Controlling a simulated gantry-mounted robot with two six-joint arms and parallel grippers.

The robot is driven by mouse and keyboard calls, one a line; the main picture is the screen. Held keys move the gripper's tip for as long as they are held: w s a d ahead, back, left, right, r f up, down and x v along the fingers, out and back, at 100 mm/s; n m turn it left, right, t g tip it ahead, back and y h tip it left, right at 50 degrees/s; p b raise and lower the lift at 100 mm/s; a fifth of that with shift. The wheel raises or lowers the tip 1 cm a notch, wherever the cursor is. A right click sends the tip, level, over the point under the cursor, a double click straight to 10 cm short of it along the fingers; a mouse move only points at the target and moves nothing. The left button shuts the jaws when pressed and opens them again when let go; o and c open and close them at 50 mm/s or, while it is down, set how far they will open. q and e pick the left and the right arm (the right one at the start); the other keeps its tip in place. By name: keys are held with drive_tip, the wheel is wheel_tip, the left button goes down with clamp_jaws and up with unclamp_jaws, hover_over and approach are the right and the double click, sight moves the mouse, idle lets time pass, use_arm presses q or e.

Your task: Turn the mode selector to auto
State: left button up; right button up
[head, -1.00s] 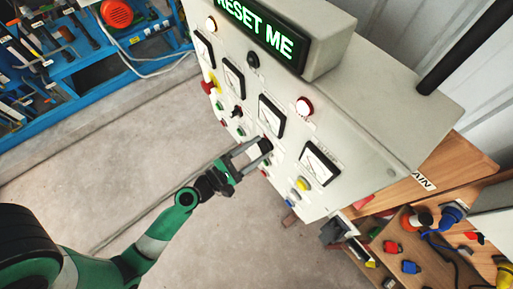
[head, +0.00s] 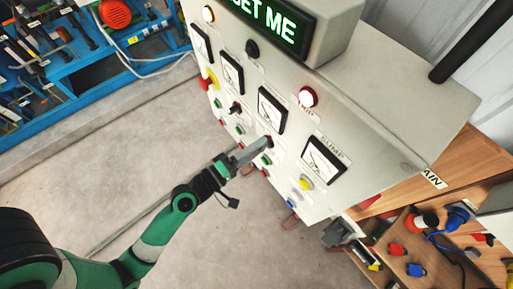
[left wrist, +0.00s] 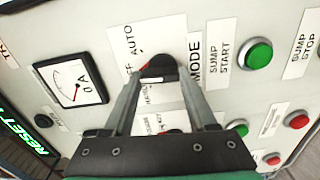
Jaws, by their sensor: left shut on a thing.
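The mode selector (left wrist: 158,70) is a dark round knob on the pale control panel, between labels reading AUTO and MODE in the left wrist view. My left gripper (left wrist: 160,78) has its two fingers on either side of the knob and is shut on it. In the head view my left gripper (head: 262,145) reaches the panel front from the left and its fingertips hide most of the knob. The knob's pointer direction cannot be made out. My right gripper is not in view.
The control panel (head: 390,120) carries gauges, including one (left wrist: 72,82) near the selector, and several buttons, including a green sump start button (left wrist: 258,54). A blue tool rack (head: 75,75) stands at the back left. A wooden bench (head: 440,250) is at the right. Floor left of the panel is clear.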

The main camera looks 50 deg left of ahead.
use_arm(q)
drive_tip(key=m+b, duration=0.2)
drive_tip(key=m, duration=0.2)
drive_tip(key=m+b, duration=0.1)
drive_tip(key=m, duration=0.3)
drive_tip(key=shift+d+m+b, duration=0.2)
drive_tip(key=shift+m+b, duration=0.15)
drive_tip(key=shift+m, duration=0.05)
idle(0.4)
drive_tip(key=o, duration=1.4)
drive_tip(key=shift+c, duration=0.2)
